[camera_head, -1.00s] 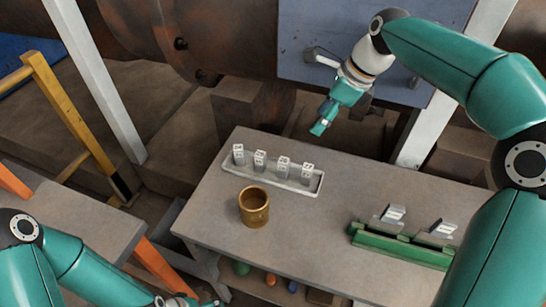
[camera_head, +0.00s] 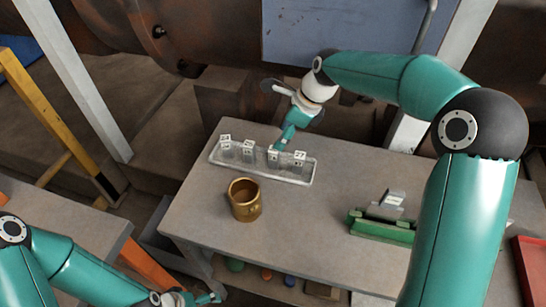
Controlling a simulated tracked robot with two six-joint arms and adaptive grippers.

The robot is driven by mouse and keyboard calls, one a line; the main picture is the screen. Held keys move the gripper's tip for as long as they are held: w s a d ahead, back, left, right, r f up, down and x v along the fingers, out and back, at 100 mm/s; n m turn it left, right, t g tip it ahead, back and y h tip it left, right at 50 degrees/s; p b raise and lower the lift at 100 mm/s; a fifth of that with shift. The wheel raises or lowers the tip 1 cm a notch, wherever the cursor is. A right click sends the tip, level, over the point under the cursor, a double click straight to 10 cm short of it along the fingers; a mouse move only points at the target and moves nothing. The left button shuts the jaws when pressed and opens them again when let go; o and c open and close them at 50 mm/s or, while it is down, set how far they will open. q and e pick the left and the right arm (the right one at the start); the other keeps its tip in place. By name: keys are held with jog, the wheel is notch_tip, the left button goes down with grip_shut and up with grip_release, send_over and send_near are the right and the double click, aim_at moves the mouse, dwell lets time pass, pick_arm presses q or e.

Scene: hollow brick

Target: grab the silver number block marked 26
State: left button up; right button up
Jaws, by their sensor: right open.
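Several silver number blocks stand upright in a row in a pale tray (camera_head: 300,180) on the table. From left to right they are a first block (camera_head: 226,143), a second block (camera_head: 248,151), a third block (camera_head: 273,155) and a last block (camera_head: 299,160). Their markings are too small to read, so I cannot tell which is 26. My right gripper (camera_head: 281,142) is open and empty, pointing down just behind and above the third block; I cannot tell whether it touches. My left gripper (camera_head: 205,299) is low at the bottom edge, away from the blocks; its jaws are unclear.
A brass cup (camera_head: 245,201) stands in front of the tray. A green holder (camera_head: 380,230) with a silver piece (camera_head: 392,203) is at the right on the table (camera_head: 310,228). Small items lie on a shelf below. A red tray (camera_head: 532,270) is at far right.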

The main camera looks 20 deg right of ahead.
aim_at(274, 158)
jog(key=x, duration=0.4)
jog(key=shift+s+a+f+p, duration=0.2)
jog(key=shift+s+a+p, duration=0.1)
jog(key=shift+p, duration=0.1)
jog(key=shift+w+a+f, duration=0.1)
jog(key=shift+w+f, duration=0.1)
jog(key=shift+f, duration=0.3)
grip_shut()
